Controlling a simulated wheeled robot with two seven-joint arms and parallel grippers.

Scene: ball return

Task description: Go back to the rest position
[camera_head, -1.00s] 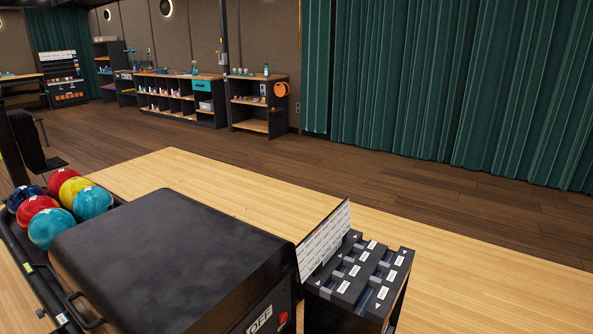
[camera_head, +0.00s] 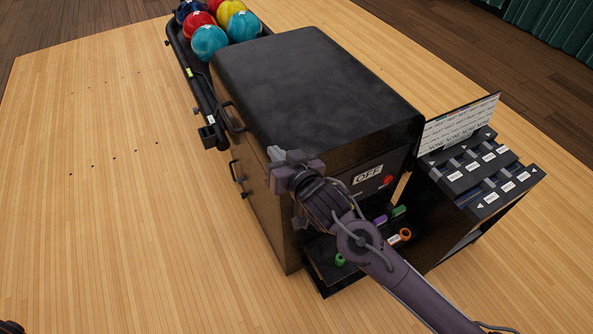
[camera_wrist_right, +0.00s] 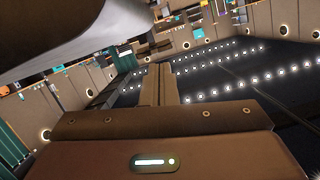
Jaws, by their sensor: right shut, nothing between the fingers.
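My right arm reaches in from the lower right of the head view. Its gripper (camera_head: 277,154) is in front of the near side of the black ball return machine (camera_head: 310,80), close to the machine's edge; I cannot tell whether they touch. In the right wrist view the two fingers of the right gripper (camera_wrist_right: 158,85) are together with nothing between them. My left gripper is not in view.
Several coloured balls (camera_head: 210,42) lie in the rack at the machine's back left. A black stand with labelled slots (camera_head: 485,170) is at right. Small coloured items (camera_head: 398,211) lie on a low shelf behind my arm. The wood floor (camera_head: 100,200) at left is clear.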

